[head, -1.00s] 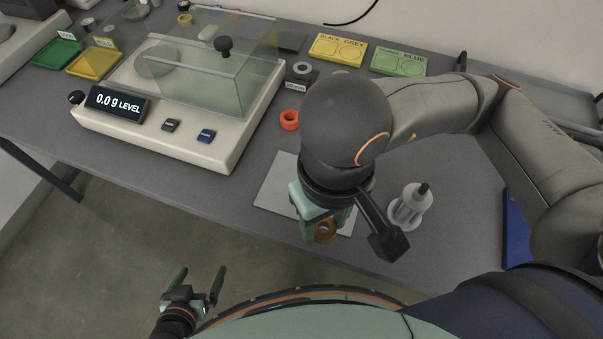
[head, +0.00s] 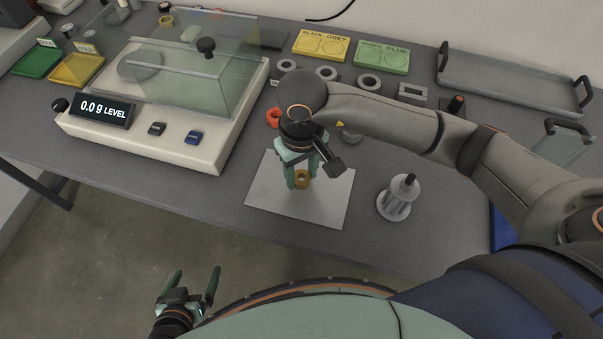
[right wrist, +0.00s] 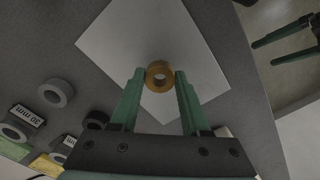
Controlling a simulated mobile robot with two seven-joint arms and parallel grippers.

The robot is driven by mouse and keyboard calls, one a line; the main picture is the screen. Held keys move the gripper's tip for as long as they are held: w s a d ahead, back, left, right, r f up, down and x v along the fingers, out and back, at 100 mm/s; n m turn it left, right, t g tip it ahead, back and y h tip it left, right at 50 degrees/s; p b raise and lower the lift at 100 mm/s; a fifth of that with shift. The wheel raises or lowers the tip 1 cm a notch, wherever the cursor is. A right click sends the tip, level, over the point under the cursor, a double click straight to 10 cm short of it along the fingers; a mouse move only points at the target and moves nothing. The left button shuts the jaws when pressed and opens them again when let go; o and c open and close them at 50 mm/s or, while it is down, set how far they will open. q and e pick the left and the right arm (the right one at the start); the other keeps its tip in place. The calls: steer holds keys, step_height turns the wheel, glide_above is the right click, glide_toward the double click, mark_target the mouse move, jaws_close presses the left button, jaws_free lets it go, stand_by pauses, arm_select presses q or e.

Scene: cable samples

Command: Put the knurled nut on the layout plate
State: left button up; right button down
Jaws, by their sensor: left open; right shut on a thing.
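The knurled nut (head: 303,178) is a brass-coloured ring with a central hole. My right gripper (head: 303,182) is shut on it over the layout plate (head: 262,197), a flat light grey sheet on the bench. In the right wrist view the nut (right wrist: 160,76) sits between the two green fingertips (right wrist: 160,80), with the plate (right wrist: 118,37) behind it. I cannot tell whether the nut touches the plate. My left gripper (head: 192,287) is open and empty, low at the bottom left, off the bench.
A balance (head: 150,135) with a clear cover stands left of the plate. A grey spool-like fixture (head: 397,199) stands right of the plate. An orange ring (head: 273,117) and several grey rings lie behind. A grey tray (head: 510,85) is at the back right.

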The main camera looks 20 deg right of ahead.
steer(key=shift+f, duration=0.75)
steer(key=shift+f+b, duration=0.25)
steer(key=shift+b, duration=0.05)
steer(key=shift+c, duration=1.8)
jaws_free()
steer(key=shift+r, duration=0.1)
step_height(320, 180, up, 12)
steer(key=shift+r, duration=0.2)
